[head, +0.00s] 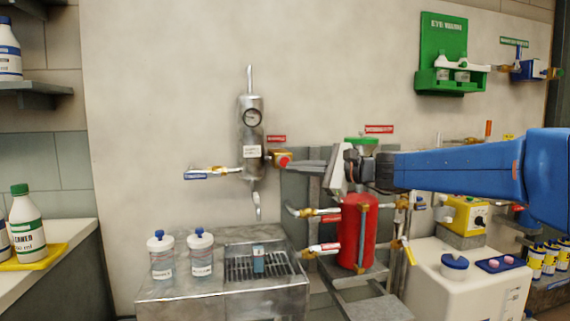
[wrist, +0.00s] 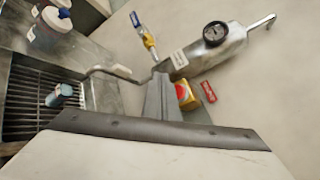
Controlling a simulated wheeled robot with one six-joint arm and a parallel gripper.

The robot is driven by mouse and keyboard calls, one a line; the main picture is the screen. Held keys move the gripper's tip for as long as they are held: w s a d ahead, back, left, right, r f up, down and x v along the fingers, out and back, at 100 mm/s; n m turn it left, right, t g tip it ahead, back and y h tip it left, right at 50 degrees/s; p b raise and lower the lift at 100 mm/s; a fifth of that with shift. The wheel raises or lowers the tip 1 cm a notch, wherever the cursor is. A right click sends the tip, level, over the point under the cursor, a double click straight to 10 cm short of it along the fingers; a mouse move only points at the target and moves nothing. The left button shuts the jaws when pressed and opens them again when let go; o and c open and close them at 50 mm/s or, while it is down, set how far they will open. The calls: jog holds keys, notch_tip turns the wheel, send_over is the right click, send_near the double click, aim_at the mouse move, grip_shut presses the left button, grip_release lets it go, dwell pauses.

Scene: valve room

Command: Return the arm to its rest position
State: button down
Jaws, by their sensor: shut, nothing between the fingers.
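My blue arm reaches in from the right in the head view. My gripper (head: 296,164) points left, with its fingers closed together and nothing held. Its tips are close to a red and yellow knob (head: 283,159) beside a steel cylinder with a gauge (head: 251,138); I cannot tell if they touch. In the wrist view my gripper (wrist: 160,82) is shut, and the red and yellow knob (wrist: 187,96) shows just to its right. The steel cylinder (wrist: 214,50) lies beyond. The arm is extended toward the wall.
A red tank (head: 356,235) with pipes and valves stands below my arm. A steel sink unit (head: 225,290) holds two lidded jars (head: 180,256) and a small blue-grey item (head: 259,260) on its grate. A green wall holder (head: 443,60) hangs upper right.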

jog(key=s+d+f+n+g+h, duration=0.1)
jog(key=s+d+f+n+h, duration=0.6)
jog(key=s+d+f, duration=0.8)
jog(key=s+d+f+n+g+h, duration=0.2)
jog(key=s+d+f+n+h, duration=0.4)
jog(key=s+d+f, duration=0.9)
jog(key=s+f+h, duration=0.2)
jog(key=s+f, duration=0.2)
jog(key=s, duration=0.4)
jog(key=shift+d+n, duration=0.35)
jog(key=shift+n, duration=0.05)
